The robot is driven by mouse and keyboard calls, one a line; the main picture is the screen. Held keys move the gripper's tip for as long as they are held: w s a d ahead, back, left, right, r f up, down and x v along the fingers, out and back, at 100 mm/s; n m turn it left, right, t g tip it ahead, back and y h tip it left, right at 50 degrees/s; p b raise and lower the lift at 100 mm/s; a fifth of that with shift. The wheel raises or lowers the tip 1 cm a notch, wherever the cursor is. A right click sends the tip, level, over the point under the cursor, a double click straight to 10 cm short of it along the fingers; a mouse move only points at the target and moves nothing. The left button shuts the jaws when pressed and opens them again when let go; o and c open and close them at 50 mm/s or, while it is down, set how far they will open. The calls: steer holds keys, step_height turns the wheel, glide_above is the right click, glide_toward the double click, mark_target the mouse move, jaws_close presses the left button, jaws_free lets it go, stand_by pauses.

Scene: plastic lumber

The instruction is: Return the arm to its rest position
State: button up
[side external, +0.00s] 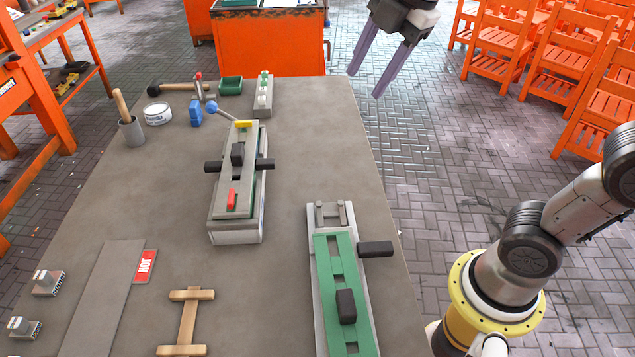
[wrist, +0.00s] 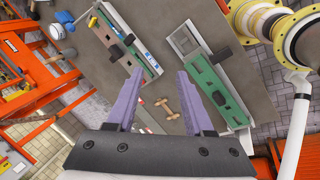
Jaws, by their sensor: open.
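My gripper (side external: 369,68) has two purple fingers and hangs high at the top of the side view, beyond the right edge of the table. It is open, with nothing between the fingers. In the wrist view my gripper (wrist: 156,88) shows the same two fingers spread apart above the table. My arm's lower joints show at the right of the side view; the middle links are out of the frame.
The grey table (side external: 310,150) holds a grey mould with a red block (side external: 231,199), a green-topped mould (side external: 335,260) with dark handles, a wooden I-shaped piece (side external: 187,320) and a red HOT sign (side external: 145,266). Orange chairs (side external: 545,50) stand behind right. Air around my gripper looks free.

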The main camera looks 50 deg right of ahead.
steer(key=s+d+f+m+t, duration=0.1)
steer(key=s+d+f+m, duration=0.2)
steer(key=s+f+m, duration=0.8)
steer(key=shift+s+d+f+m+h, duration=0.25)
steer(key=shift+s+m, duration=1.05)
steer(key=shift+m, duration=2)
